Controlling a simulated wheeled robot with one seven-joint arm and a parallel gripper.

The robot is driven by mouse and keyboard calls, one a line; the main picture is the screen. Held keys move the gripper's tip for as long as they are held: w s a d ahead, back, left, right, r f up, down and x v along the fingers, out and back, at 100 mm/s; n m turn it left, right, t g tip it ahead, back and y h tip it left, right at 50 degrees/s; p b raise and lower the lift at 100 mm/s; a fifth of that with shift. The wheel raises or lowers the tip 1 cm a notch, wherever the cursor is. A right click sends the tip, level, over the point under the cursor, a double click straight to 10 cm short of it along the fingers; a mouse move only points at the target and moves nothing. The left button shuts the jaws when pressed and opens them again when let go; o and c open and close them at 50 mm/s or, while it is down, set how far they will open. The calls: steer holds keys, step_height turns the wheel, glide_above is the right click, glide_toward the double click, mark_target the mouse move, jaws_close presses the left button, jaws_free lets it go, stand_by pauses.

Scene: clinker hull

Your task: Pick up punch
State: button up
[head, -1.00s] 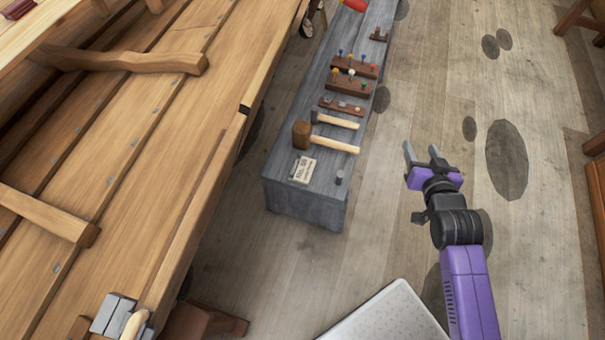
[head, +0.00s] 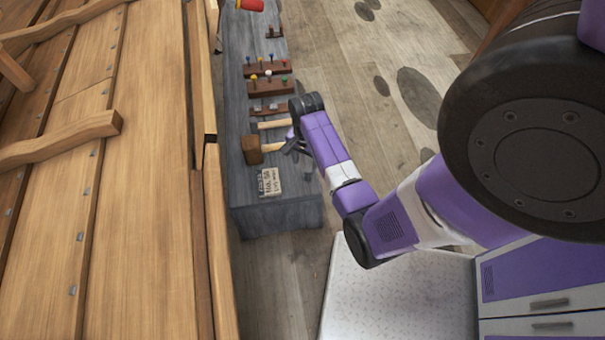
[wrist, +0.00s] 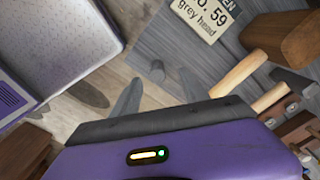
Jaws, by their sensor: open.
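A small dark grey cylinder (wrist: 157,72) stands upright on the grey bench (head: 275,218); it may be the punch, but I cannot tell for sure. My gripper (head: 293,147) is above the bench's near end, beside the mallet. In the wrist view my gripper (wrist: 160,90) is open and empty, and the cylinder shows between and beyond its fingertips. A label card (head: 270,181) lies near the bench's end; in the wrist view it reads "59 grey head". Racks (head: 270,88) farther back hold several colour-headed tools, possibly punches.
A wooden mallet (head: 252,150) and a hammer (head: 272,125) lie across the bench close to my gripper. The wooden hull (head: 140,200) runs along the left. The plank floor (head: 345,75) right of the bench is open.

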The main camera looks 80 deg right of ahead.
mark_target(308, 169)
steer(key=f, duration=0.4)
steer(key=f+b, duration=0.1)
steer(key=f, duration=0.1)
steer(key=shift+s+d+f, duration=0.1)
steer(key=shift+s+f, duration=0.1)
steer(key=shift+s, duration=0.15)
jaws_close()
